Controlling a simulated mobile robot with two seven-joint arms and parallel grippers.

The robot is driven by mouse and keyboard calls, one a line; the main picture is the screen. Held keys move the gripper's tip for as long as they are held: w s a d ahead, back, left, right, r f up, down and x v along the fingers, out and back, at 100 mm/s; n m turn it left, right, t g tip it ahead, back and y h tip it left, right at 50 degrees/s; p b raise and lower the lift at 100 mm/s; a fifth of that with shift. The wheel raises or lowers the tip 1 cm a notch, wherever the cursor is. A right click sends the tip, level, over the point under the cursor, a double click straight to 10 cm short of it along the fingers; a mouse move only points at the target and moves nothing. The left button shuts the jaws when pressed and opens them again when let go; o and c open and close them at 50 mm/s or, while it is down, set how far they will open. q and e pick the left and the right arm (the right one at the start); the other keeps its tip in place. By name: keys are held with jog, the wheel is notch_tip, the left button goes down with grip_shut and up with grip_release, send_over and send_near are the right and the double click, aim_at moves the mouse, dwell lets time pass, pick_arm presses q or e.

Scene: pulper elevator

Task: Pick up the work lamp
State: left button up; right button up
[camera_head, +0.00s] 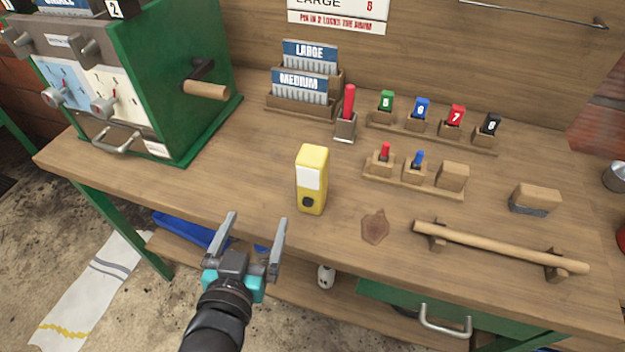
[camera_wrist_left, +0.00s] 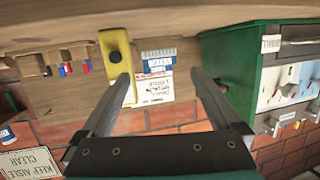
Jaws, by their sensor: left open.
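The work lamp (camera_head: 312,180) is a yellow upright block with a white panel and a dark round knob on its front. It stands on the wooden bench near the front edge. It also shows in the left wrist view as a yellow block (camera_wrist_left: 115,42) at the top, near the tip of one finger. My left gripper (camera_head: 257,222) is open and empty, in front of the bench edge, left of the lamp and nearer to me. The wrist view shows its two fingers (camera_wrist_left: 157,83) spread apart. A gap shows between the gripper and the lamp in the head view. My right gripper is not in view.
A green machine (camera_head: 200,110) with a wooden-handled crank stands at the left. Card holders (camera_head: 300,95), a red-handled tool (camera_head: 348,105) and racks of numbered pegs (camera_head: 430,135) stand behind the lamp. A wooden rail (camera_head: 500,248) is at the right front. The bench left of the lamp is clear.

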aim_at(304, 177)
pick_arm(q)
jog(key=d+r+m+t+h, duration=0.2)
jog(key=d+r+h, duration=0.1)
jog(key=d+r, duration=0.15)
jog(key=x, duration=0.6)
jog(key=d+x, duration=0.1)
jog(key=x, duration=0.2)
jog(key=shift+d+f, duration=0.15)
jog(key=shift+f, duration=0.25)
jog(key=shift+d+x, duration=0.2)
jog(key=shift+x, duration=1.1)
jog(key=shift+d+x, duration=0.2)
jog(key=shift+x, duration=1.15)
jog(key=shift+s+r, duration=0.1)
jog(key=shift+r, duration=0.1)
jog(key=shift+c, duration=0.4)
grip_shut()
